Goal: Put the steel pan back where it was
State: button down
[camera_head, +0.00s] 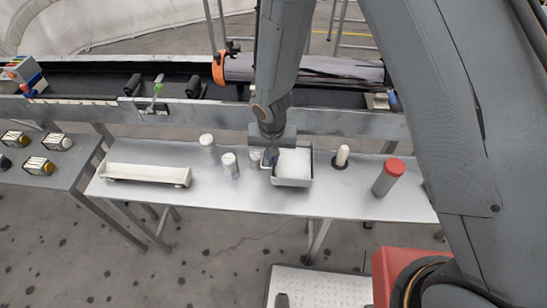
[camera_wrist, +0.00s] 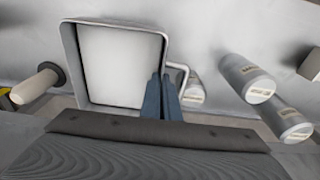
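The steel pan (camera_head: 305,182) is a square, shallow, grey-walled pan with a pale inside, over the middle of the metal table. In the wrist view the pan (camera_wrist: 72,80) fills the upper left-centre, with a thin wire handle (camera_wrist: 186,78) at its right side. My gripper (camera_head: 270,158) points down at the pan's left side in the head view. In the wrist view its blue fingers (camera_wrist: 162,95) are close together at the pan's right wall, seemingly one on each side. The gripper looks shut on that wall. Whether the pan touches the table is unclear.
Two pale cans (camera_head: 207,142) (camera_head: 230,165) stand left of the pan. A long white tray (camera_head: 145,174) lies further left. A white peg on a dark base (camera_head: 342,155) and a red-capped cylinder (camera_head: 389,178) stand right. Clear tabletop lies between tray and cans. A conveyor (camera_head: 180,112) runs behind.

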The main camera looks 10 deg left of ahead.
jog(key=c, duration=2.5)
grip_release()
jog(key=shift+f, duration=0.1)
jog(key=o, duration=0.5)
jog(key=shift+r+p, duration=0.7)
jog(key=shift+p, duration=0.25)
jog(key=r+b, duration=0.1)
jog(key=r, duration=0.3)
jog(key=s+r, duration=0.1)
jog(key=r, duration=0.3)
jog(key=r+b, duration=0.1)
jog(key=r, duration=0.2)
jog(key=shift+s+r+b, duration=0.2)
jog(key=shift+r+b, duration=0.1)
jog(key=shift+r, duration=0.1)
jog(key=shift+m, duration=0.3)
jog(key=s+d+r, duration=0.2)
jog(key=d+r, duration=0.1)
jog(key=d, duration=0.6)
jog(key=s+d+r, duration=0.2)
jog(key=d+r, duration=0.1)
jog(key=d, duration=0.6)
jog(key=s+d+r, duration=0.3)
jog(key=d, duration=0.6)
jog(key=shift+d, duration=0.2)
